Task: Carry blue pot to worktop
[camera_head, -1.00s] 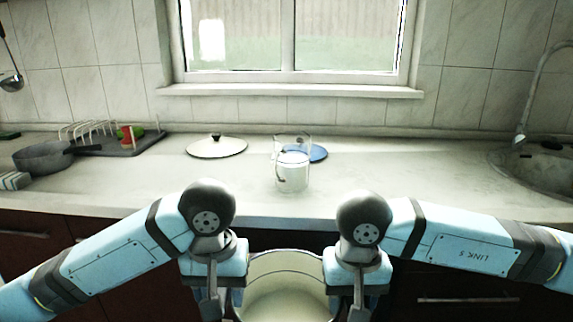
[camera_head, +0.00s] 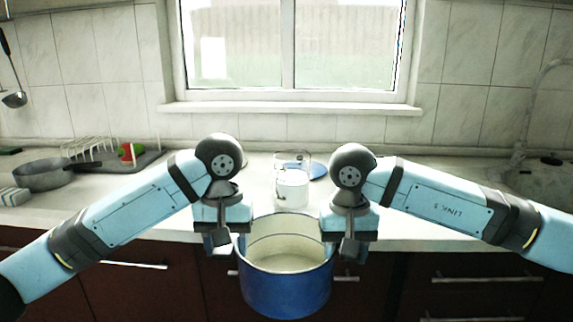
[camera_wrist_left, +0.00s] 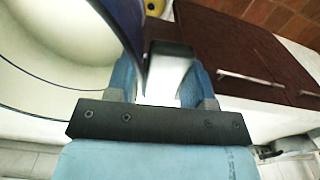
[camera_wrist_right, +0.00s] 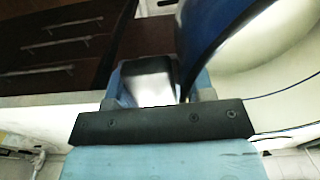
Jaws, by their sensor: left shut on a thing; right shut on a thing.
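The blue pot (camera_head: 287,288), cream inside, hangs upright between my two grippers in front of the worktop's front edge. My left gripper (camera_head: 224,238) is shut on its left side, and my right gripper (camera_head: 349,242) is shut on its right side. The pot's wall also shows in the left wrist view (camera_wrist_left: 122,20) and the right wrist view (camera_wrist_right: 212,30). The exact grip points are partly hidden by the fingers. The pale worktop (camera_head: 400,205) lies just behind the pot.
A clear jug (camera_head: 292,188) with white contents stands on the worktop behind the pot, a blue lid (camera_head: 318,171) beside it. A grey pan (camera_head: 42,175) and a dish rack (camera_head: 90,150) are at the left. The sink (camera_head: 540,178) is at the right. Dark drawers are below.

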